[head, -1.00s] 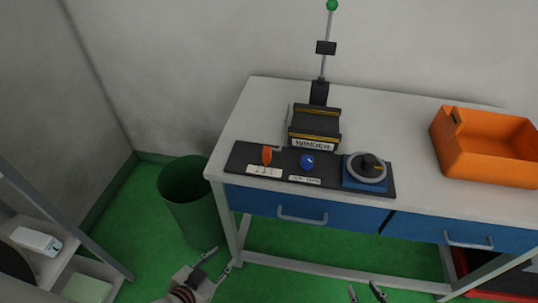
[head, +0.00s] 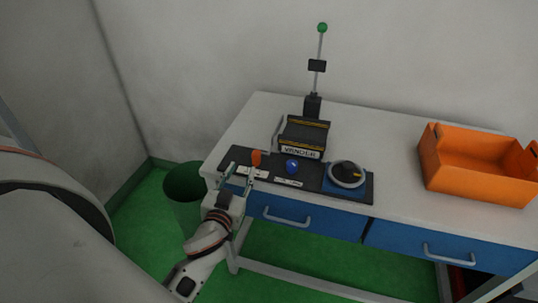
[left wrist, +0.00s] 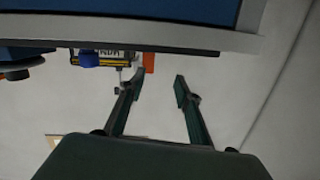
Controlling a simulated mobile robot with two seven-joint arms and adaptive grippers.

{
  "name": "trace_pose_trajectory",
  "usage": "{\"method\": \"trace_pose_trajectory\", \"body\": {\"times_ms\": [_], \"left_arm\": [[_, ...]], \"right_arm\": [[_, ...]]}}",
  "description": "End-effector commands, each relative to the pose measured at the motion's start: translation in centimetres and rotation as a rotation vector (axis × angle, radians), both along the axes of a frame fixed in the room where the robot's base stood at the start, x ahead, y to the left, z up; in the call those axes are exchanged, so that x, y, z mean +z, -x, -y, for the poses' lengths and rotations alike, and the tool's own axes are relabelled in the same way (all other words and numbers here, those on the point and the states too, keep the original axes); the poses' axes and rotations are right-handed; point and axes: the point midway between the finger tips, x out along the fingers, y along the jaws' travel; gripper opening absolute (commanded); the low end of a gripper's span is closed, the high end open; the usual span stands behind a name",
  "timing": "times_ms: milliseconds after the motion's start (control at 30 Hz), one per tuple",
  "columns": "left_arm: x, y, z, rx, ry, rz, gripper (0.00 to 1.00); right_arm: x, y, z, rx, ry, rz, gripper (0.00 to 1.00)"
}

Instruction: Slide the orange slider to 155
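The orange slider (head: 256,158) stands up from the left part of the black control panel (head: 312,176), above a white scale label (head: 250,172); its numbers are too small to read. My left gripper (head: 238,176) is at the panel's front left edge, fingers open and empty, pointing toward the panel. The slider is just beyond and right of the fingers. In the left wrist view the open fingers (left wrist: 159,79) show, with the orange slider (left wrist: 149,62) beyond the left finger, partly hidden by the table edge. It is not between the fingertips. My right gripper is out of view.
Right of the slider are a blue knob (head: 291,167) and a grey dial (head: 346,174). An orange bin (head: 477,170) sits on the table's right. A green waste bin (head: 184,184) stands left of the table.

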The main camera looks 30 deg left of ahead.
Motion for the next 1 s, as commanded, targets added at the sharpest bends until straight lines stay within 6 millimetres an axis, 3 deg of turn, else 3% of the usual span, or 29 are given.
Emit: {"method": "trace_pose_trajectory", "body": {"times_ms": [300, 733, 1000], "left_arm": [[1.0, -2.2, 1.6, -0.079, 0.095, 0.122, 0.33], [1.1, -7.8, 0.4, -0.081, 0.093, 0.124, 0.33], [1.0, -9.4, -0.1, -0.08, 0.095, 0.121, 0.33]], "right_arm": [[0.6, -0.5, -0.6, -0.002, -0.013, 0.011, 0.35], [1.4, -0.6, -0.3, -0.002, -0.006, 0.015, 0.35], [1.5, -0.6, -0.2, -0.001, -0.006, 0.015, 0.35]]}}
